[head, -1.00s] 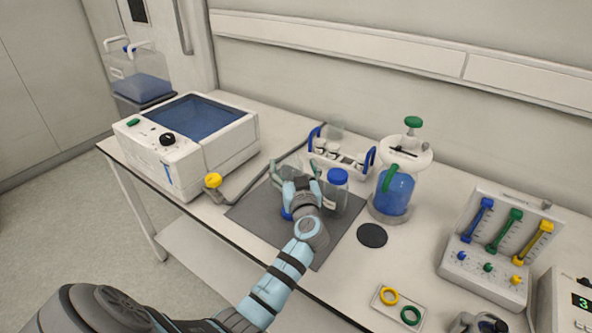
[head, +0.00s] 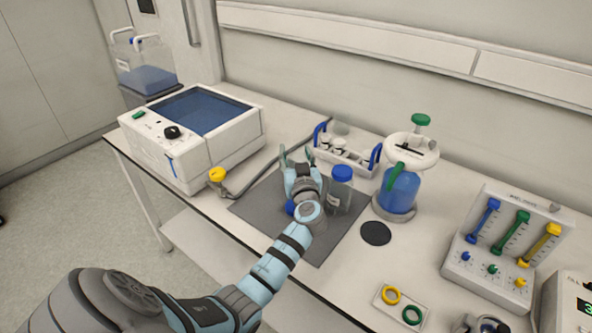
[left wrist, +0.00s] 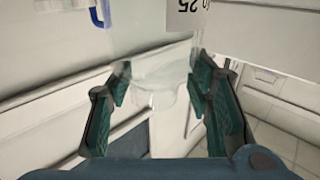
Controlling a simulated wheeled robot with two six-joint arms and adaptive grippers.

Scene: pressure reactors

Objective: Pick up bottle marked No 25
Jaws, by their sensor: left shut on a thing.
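My left gripper (head: 297,158) is above the dark mat (head: 252,208), its fingers pointing towards the back of the bench. In the left wrist view, the green fingers (left wrist: 160,88) are shut on a clear bottle (left wrist: 150,62). A white label reading 25 (left wrist: 188,12) shows upside down at the top edge of that view. The held bottle is hardly visible in the head view. A second clear bottle with a blue cap (head: 341,174) stands upright on the mat, right of the gripper. My right gripper is not in view.
A white rack with blue handles (head: 345,158) stands behind the mat. A reactor with blue liquid (head: 400,190) is to the right, beside a black disc (head: 376,233). A white bath box (head: 215,150) is at the left. A blue object (head: 289,208) shows beside my wrist.

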